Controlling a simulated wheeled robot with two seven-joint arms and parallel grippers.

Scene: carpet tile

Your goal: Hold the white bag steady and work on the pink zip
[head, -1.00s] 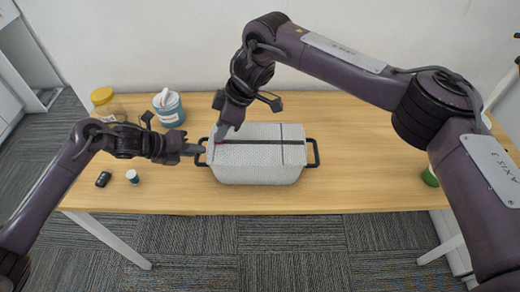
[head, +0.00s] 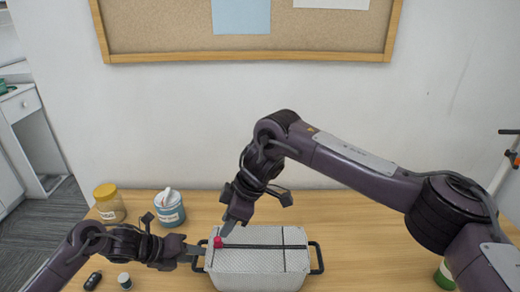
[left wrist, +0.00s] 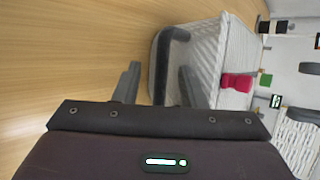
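The white bag (head: 258,283) stands on the table with a ribbed surface and a dark handle at each end. A dark line runs along its top. The pink zip (head: 218,242) is at the left end of that line; it also shows in the left wrist view (left wrist: 238,82). My left gripper (left wrist: 158,84) is open, with one finger on each side of the bag's left handle (left wrist: 161,62) and gaps between. My right gripper (head: 226,231) points down at the pink zip from above; whether its fingers are closed on it is unclear.
A jar with a yellow lid (head: 108,204) and a blue-and-white tub (head: 170,210) stand behind my left arm. A small dark item (head: 92,281) and a small white-topped container (head: 125,281) lie at front left. A green item (head: 445,275) is at far right.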

